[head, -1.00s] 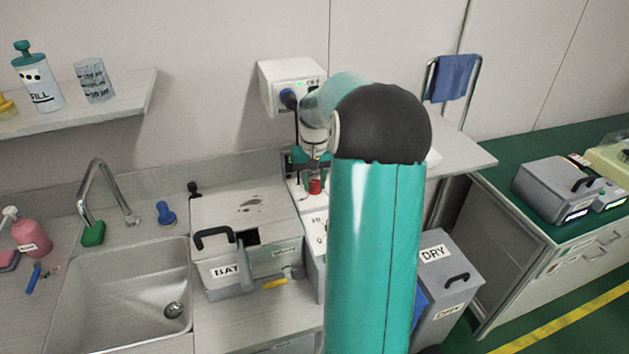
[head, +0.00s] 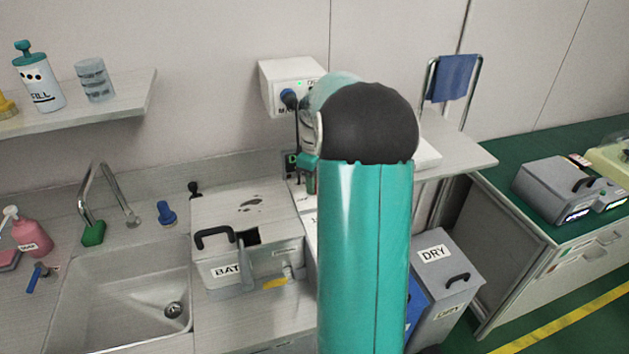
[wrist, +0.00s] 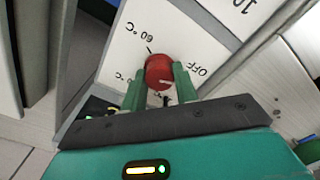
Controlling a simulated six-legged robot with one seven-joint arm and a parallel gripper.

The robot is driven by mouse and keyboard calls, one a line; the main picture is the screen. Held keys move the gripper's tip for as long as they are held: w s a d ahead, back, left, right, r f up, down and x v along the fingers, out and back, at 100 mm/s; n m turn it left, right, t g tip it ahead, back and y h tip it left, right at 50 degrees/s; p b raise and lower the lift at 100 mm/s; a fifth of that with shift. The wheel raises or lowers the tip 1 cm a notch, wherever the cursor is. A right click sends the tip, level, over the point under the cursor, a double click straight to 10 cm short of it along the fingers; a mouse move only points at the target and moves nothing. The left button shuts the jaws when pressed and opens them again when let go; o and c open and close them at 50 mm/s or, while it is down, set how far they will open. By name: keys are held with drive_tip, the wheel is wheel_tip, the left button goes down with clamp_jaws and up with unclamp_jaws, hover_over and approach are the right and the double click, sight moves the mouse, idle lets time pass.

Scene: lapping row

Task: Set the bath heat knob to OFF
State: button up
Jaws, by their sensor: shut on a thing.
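The red bath heat knob (wrist: 158,70) sits on a white panel (wrist: 128,42) in the wrist view. The panel reads "60 °C" at upper left of the knob, "OFF" to its right, and another partly hidden "°C" label at its lower left. My gripper (wrist: 160,80) is shut on the knob, with one green finger on each side. A pale mark shows on the knob's lower part, but its exact setting is unclear. In the head view, my arm hides the knob. The grey bath (head: 272,262), labelled "BAT…", stands left of my arm.
A sink (head: 125,290) with a tap (head: 105,195) lies left of the bath. A white wall box (head: 290,85) with a dark plug is above. A grey "DRY" bin (head: 447,275) stands to the right.

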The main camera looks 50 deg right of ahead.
drive_tip(key=shift+r+n, duration=0.15)
drive_tip(key=shift+n, duration=0.95)
drive_tip(key=o, duration=1)
drive_tip(key=shift+c, duration=0.2)
wheel_tip(320, 180, up, 14)
drive_tip(key=shift+a, duration=0.1)
